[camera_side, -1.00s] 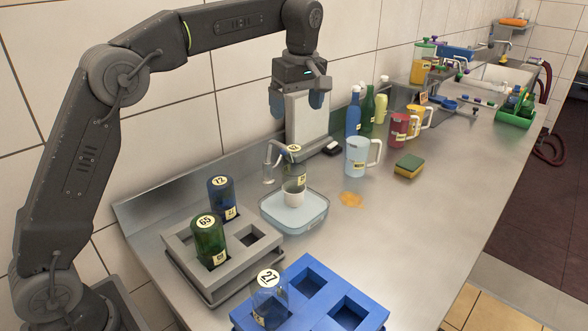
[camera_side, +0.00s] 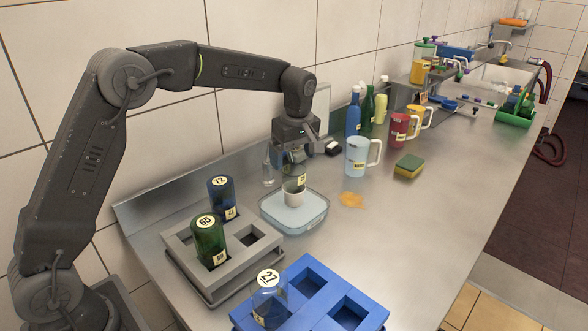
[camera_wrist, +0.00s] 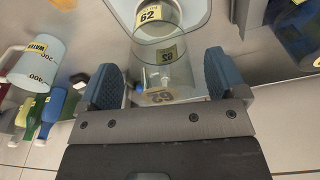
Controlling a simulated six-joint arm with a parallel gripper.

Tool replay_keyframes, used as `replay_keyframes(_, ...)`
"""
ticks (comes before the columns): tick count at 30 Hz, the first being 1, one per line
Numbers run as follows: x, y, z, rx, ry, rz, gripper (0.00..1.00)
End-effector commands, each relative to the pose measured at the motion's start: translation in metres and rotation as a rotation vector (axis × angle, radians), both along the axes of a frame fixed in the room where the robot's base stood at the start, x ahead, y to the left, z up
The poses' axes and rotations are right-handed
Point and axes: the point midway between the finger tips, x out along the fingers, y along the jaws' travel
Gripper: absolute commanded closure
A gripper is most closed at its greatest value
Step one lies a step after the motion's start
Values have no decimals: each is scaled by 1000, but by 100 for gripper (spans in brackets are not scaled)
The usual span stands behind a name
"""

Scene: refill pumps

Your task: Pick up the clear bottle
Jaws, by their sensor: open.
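In the wrist view the clear bottle (camera_wrist: 158,48) is between the two blue-grey fingers of my gripper (camera_wrist: 160,66), with gaps showing on both sides. The jaws are open and do not grip it. Another see-through, bluish bottle (camera_side: 269,303) labelled 27 stands in the blue rack (camera_side: 309,284).
A grey rack (camera_side: 259,258) holds a blue bottle (camera_side: 221,193) and a green bottle (camera_side: 210,236). A clear pump nozzle (camera_side: 268,168) is close left of my gripper. The wall is close behind.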

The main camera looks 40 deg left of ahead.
Motion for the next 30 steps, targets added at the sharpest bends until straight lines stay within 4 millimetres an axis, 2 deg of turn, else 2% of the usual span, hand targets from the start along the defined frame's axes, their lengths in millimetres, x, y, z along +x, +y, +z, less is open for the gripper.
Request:
replay_keyframes(3, 0, 1, -8, 0, 1, 0, 10)
replay_keyframes(10, 0, 1, -8, 0, -1, 0, 11)
replay_keyframes(27, 0, 1, -8, 0, 0, 0, 65)
replay_keyframes(30, 0, 1, -7, 0, -2, 0, 72)
